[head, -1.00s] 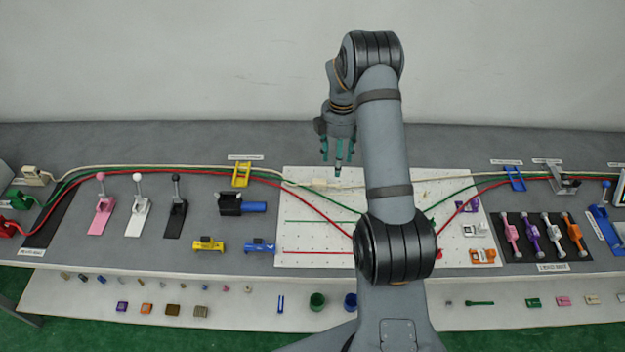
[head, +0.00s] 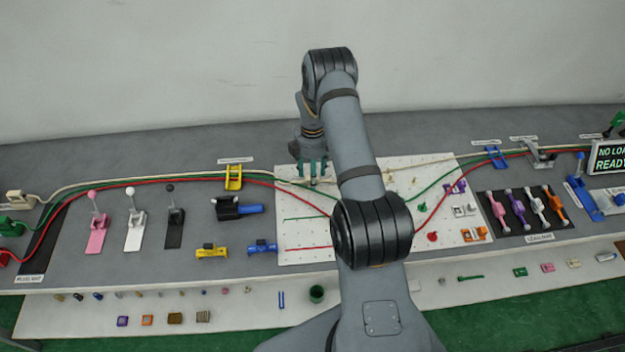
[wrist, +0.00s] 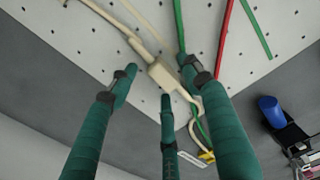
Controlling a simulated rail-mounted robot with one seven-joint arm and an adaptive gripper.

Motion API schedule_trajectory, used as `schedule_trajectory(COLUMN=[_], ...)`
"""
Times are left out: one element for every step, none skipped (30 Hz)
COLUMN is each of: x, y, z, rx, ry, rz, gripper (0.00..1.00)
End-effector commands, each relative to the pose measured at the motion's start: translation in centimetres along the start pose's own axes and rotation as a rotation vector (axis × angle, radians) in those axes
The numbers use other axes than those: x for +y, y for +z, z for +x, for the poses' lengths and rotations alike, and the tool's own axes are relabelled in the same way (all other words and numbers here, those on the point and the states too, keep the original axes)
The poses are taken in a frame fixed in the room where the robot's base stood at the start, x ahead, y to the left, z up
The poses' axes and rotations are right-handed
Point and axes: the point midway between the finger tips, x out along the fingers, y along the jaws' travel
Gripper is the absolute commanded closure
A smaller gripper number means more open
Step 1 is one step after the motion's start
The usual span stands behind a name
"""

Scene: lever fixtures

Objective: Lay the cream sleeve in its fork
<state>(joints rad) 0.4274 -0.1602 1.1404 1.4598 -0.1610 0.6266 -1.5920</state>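The cream sleeve (wrist: 168,77) is a small block on the cream cable (wrist: 137,42), seen over the white pegboard in the wrist view. My gripper (wrist: 160,84) has three teal fingers, spread apart around the sleeve, with gaps still showing between fingers and sleeve. One finger is left of it, one right and one on the near side. In the head view my gripper (head: 313,172) is low over the back left of the pegboard (head: 300,258), and its fingers hide the sleeve. I cannot make out the sleeve's fork for certain.
A green cable (wrist: 179,30) runs right beside the right finger, and a red cable (wrist: 224,35) lies farther right. A yellow cable holder (head: 234,178) stands left of the board, above a black and blue fixture (head: 237,208). My arm covers part of the board.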

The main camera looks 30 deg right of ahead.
Motion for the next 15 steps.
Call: schedule_trajectory(x=[-0.01, -0.01, -0.02, -0.02, -0.02, -0.03, -0.02, -0.03, -0.03, -0.03, -0.03, -0.03, -0.03, -0.03, -0.03], y=[0.02, 0.01, 0.02, 0.01, 0.01, 0.01, 0.01, 0.01, 0.01, 0.01, 0.01, 0.01, 0.01, 0.01, 0.01], z=[0.00, 0.00, 0.00, 0.00, -0.01, -0.01, -0.01, -0.01, -0.01, -0.02, -0.02, -0.02, -0.02, -0.02, -0.02], rx=[0.000, 0.000, 0.000, 0.000, 0.000, 0.000, 0.000, 0.000, 0.000, 0.000, 0.000, 0.000, 0.000, 0.000, 0.000], ry=[0.000, 0.000, -0.001, -0.001, -0.001, -0.001, -0.001, -0.001, -0.001, -0.001, -0.001, -0.001, -0.001, -0.001, -0.001], rz=[0.000, 0.000, 0.000, 0.000, 0.000, 0.000, 0.000, 0.000, 0.000, 0.000, 0.000, 0.000, 0.000, 0.000, 0.000], gripper=[0.55, 0.56, 0.59, 0.60, 0.62, 0.65, 0.66, 0.68, 0.70, 0.72, 0.74, 0.76, 0.78, 0.80, 0.82])
